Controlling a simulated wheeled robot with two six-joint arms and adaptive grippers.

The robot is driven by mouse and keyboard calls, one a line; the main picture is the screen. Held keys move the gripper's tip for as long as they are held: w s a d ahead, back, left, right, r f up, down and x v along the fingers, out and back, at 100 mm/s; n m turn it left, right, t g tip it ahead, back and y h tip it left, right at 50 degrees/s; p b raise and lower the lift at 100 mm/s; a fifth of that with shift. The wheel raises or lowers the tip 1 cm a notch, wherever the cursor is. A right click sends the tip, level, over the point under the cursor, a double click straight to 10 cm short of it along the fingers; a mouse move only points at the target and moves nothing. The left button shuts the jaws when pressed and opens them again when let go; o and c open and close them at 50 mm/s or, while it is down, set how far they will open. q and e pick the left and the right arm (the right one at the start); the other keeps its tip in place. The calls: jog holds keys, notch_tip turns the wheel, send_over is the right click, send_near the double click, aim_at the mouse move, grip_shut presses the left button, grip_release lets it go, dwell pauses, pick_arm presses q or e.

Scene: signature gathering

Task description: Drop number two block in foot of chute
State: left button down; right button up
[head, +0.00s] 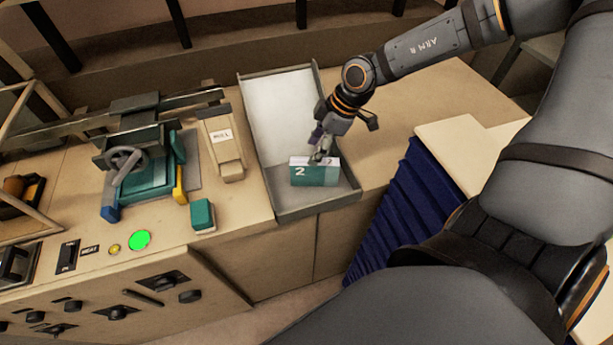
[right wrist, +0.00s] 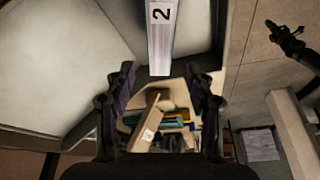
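The number two block (head: 315,175) is teal with a white top label and a "2" on its front. It sits at the foot of the grey chute (head: 281,100), inside the low front lip. My right gripper (head: 322,150) is just above and behind the block, its fingertips close to the block's top. In the right wrist view the fingers (right wrist: 162,88) stand apart with a gap on each side of the block (right wrist: 161,35), so the gripper looks open. A dark gripper-like shape (right wrist: 287,42) at the upper right there is probably my left gripper; its fingers are unclear.
Left of the chute are a beige block-like holder (head: 222,145), a teal block (head: 203,214) and a press with a wheel (head: 126,158). A lit green button (head: 140,240) is on the console. Blue pleated cloth (head: 405,205) hangs to the right. Counter right of the chute is bare.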

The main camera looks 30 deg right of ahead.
notch_tip(320, 180, up, 10)
dwell(0.6)
jog(key=shift+f, duration=0.1)
dwell(0.3)
